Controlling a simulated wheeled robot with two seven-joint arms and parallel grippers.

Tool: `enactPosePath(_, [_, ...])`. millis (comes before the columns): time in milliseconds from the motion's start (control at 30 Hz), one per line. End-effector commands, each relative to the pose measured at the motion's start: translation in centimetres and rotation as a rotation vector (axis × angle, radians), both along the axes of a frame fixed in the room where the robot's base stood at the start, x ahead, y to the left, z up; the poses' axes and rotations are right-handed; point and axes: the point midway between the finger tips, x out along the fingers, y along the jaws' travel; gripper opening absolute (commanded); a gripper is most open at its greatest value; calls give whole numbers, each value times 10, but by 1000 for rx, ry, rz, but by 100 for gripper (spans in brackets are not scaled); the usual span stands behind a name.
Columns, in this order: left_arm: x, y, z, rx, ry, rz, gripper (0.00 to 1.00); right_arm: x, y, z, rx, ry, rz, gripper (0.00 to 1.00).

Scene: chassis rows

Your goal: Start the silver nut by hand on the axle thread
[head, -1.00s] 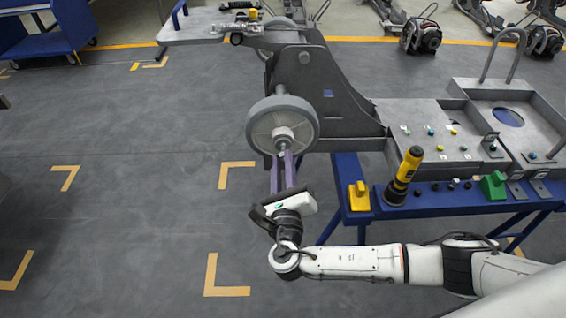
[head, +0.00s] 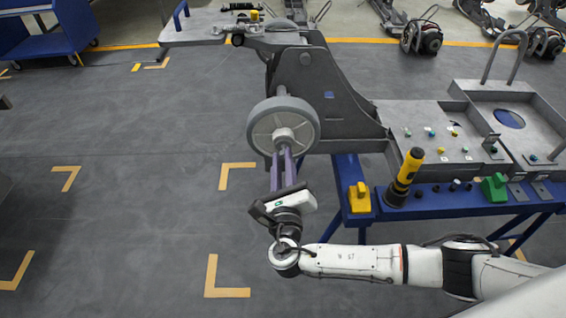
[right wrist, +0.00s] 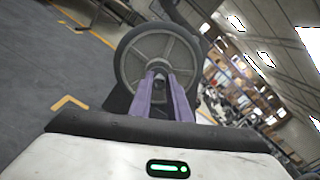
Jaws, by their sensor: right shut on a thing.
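The grey wheel (head: 262,121) sits on the side of the dark chassis, with its hub and the axle end (head: 283,134) facing me. My right gripper (head: 283,152) reaches up to the hub, with its two long purple fingers pointing at the axle end. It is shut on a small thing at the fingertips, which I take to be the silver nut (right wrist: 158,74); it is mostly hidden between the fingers. In the right wrist view the fingers (right wrist: 160,82) line up with the wheel's centre. Whether the nut sits on the thread I cannot tell. My left gripper is not in view.
A blue bench (head: 440,211) stands right of the wheel, with a yellow-and-black tool (head: 405,178), a yellow block (head: 359,197) and a green block (head: 494,187). Grey trays with small parts lie behind it. The floor on the left is open.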

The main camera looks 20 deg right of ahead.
Motion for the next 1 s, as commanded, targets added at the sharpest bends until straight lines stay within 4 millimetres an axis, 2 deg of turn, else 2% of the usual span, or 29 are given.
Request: enactPosePath(1000, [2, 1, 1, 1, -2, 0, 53, 13, -3, 0, 1, 0, 0, 0])
